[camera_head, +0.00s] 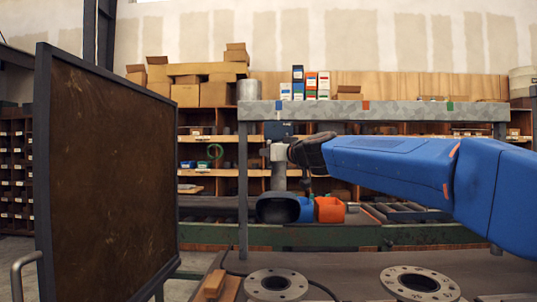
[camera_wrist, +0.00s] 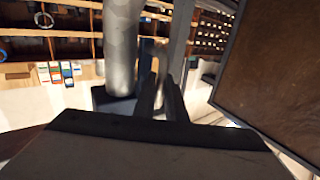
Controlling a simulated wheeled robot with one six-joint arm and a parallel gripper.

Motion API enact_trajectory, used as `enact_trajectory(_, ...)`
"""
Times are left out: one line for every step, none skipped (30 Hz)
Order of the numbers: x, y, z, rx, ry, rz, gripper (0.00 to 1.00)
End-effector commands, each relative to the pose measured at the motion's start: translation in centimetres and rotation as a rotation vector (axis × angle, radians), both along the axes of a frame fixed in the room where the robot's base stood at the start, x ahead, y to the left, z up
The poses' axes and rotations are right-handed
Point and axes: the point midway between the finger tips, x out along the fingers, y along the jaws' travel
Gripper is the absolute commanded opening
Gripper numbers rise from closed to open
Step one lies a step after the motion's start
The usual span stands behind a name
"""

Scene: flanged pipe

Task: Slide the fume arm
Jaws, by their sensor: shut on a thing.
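The fume arm hangs from the grey overhead beam (camera_head: 375,110). It has a blue carriage (camera_head: 278,130) on the beam, a grey tube (camera_head: 278,180) and a dark hood (camera_head: 278,209) at the bottom. My gripper (camera_head: 291,152) comes in from the right and meets the fume arm just below the carriage. In the wrist view, my gripper's dark fingers (camera_wrist: 161,98) are close together beside the grey tube (camera_wrist: 122,45) and the dark blue carriage (camera_wrist: 112,100).
A dark framed screen (camera_head: 105,185) stands at the left, clear of the fume arm. Two round flanges (camera_head: 276,284) (camera_head: 420,283) lie on the bench in front. Blue and orange bins (camera_head: 329,210) sit behind the hood. A post (camera_head: 243,190) supports the beam at left.

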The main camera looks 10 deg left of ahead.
Motion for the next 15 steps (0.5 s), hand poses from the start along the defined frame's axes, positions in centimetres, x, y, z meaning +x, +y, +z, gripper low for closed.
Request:
enact_trajectory(0.03,-0.1,0.21,0.002,-0.002,-0.002,0.0)
enact_trajectory(0.02,-0.09,0.21,0.002,-0.002,-0.002,0.0)
enact_trajectory(0.02,-0.09,0.21,0.002,-0.002,-0.002,0.0)
enact_trajectory(0.02,-0.09,0.21,0.002,-0.002,-0.002,0.15)
enact_trajectory(0.02,-0.08,0.21,0.002,-0.002,-0.002,0.23)
enact_trajectory(0.02,-0.07,0.19,0.002,-0.002,-0.002,0.29)
enact_trajectory(0.02,-0.07,0.17,0.002,-0.002,-0.002,0.29)
enact_trajectory(0.01,-0.06,0.15,0.001,-0.001,-0.001,0.29)
enact_trajectory(0.01,-0.04,0.13,0.001,-0.001,-0.001,0.29)
enact_trajectory(0.01,-0.04,0.12,0.001,-0.001,-0.001,0.29)
enact_trajectory(0.01,-0.04,0.11,0.001,-0.001,-0.001,0.29)
enact_trajectory(0.01,-0.04,0.1,0.001,-0.001,-0.001,0.29)
enact_trajectory(0.01,-0.02,0.09,0.001,-0.001,-0.001,0.29)
enact_trajectory(-0.01,-0.04,0.08,0.001,-0.001,-0.001,0.29)
enact_trajectory(-0.05,-0.07,0.08,0.001,-0.001,-0.001,0.29)
